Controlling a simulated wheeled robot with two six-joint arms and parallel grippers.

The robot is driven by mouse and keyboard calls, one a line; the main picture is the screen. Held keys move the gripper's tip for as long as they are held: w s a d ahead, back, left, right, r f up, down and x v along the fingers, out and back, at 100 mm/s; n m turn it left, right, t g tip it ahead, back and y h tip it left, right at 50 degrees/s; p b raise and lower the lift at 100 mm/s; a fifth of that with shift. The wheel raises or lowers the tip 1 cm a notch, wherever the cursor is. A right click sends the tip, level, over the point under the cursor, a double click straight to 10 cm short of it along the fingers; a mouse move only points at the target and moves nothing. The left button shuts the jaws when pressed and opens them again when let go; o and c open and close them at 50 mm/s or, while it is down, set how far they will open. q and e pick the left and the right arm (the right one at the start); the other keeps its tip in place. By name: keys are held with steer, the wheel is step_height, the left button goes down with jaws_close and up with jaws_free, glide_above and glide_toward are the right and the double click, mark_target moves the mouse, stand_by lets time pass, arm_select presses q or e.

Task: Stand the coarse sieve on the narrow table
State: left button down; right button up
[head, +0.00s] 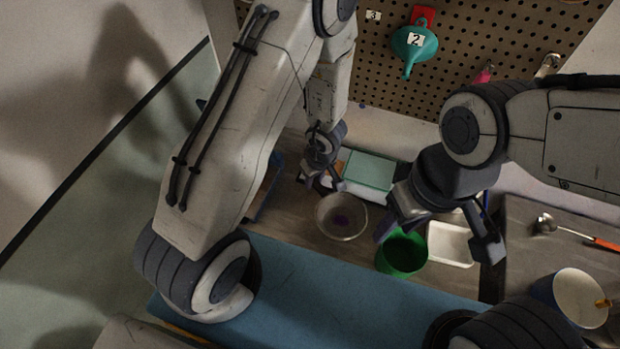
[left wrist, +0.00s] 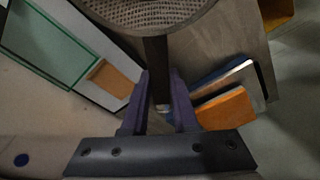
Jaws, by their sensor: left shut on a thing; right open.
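The coarse sieve (head: 341,233) is a round mesh bowl with a pale rim in the head view. It also shows at the top of the left wrist view (left wrist: 150,14). My left gripper (head: 323,183) is shut on its dark handle, which shows upright between the two fingers (left wrist: 158,105). The sieve is over a brown wooden tabletop (head: 300,228); I cannot tell whether it touches it. A purple patch shows within its rim.
A white tray (head: 450,244) stands right of the bucket. A teal-lidded box (head: 369,172) is behind the sieve. Orange (left wrist: 226,108) and blue pieces lie near the left gripper.

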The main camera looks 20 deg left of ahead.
arm_select(q)
step_height(320, 180, down, 6)
steer(key=b, duration=0.5)
steer(key=shift+r+b, duration=0.1)
steer(key=shift+b, duration=0.25)
steer(key=shift+f+b, duration=0.85)
steer(key=shift+f, duration=0.15)
steer(key=shift+p, duration=0.3)
steer(key=shift+f+b, duration=0.4)
steer(key=shift+f, duration=0.05)
steer(key=c, duration=0.6)
jaws_free()
